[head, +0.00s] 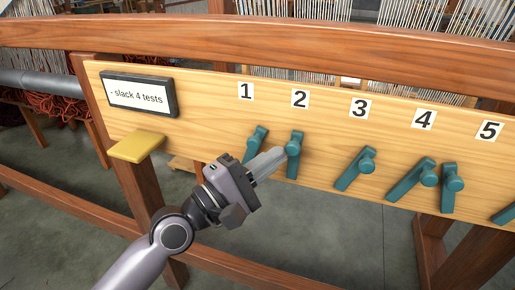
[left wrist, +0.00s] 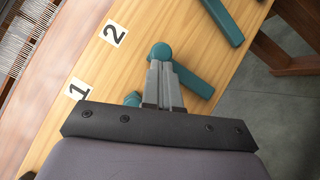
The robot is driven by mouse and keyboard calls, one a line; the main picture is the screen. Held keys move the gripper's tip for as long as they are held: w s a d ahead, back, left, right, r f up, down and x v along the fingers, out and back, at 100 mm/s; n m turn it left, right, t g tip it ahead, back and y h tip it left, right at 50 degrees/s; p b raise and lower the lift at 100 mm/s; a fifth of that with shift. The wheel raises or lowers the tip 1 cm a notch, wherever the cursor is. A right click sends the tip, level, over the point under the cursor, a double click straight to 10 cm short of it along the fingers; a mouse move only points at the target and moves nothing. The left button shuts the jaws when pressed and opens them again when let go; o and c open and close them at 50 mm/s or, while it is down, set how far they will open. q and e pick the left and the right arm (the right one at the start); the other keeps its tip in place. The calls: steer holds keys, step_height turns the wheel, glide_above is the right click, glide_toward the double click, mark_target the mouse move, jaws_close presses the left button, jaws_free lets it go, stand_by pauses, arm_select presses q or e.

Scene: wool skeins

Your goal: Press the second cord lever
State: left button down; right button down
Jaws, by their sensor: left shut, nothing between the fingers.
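The second cord lever (head: 292,168) is teal, with a round knob at its top, under the number 2 label (head: 300,99) on a pale wooden board. It hangs nearly straight down. My left gripper (head: 281,152) is shut and empty, its fingertips at the lever's upper part, just below the knob. In the left wrist view the shut fingers (left wrist: 160,68) end over the lower edge of the second lever's knob (left wrist: 160,50), its arm running to the lower right. I cannot tell whether they touch. The first lever (head: 256,141) is partly hidden behind the gripper. My right gripper is not in view.
The third lever (head: 356,168) and the fourth lever (head: 412,178) slant down to the left. Another lever (head: 449,198) hangs nearly straight. A sign (head: 139,93) and a yellow ledge (head: 137,146) are at the board's left. A wooden beam (head: 300,45) runs above.

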arm_select(q)
steer(key=shift+s+d+r+m+g+p, duration=0.2)
steer(key=shift+d+r+m+g+p, duration=0.1)
steer(key=shift+d+m+p, duration=0.4)
steer(key=shift+s+d+p, duration=0.1)
steer(key=shift+d+p, duration=0.2)
steer(key=shift+d, duration=0.05)
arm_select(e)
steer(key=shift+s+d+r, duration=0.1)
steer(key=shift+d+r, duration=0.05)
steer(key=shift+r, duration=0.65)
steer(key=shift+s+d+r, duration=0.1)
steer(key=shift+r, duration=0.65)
arm_select(q)
steer(key=shift+d, duration=0.1)
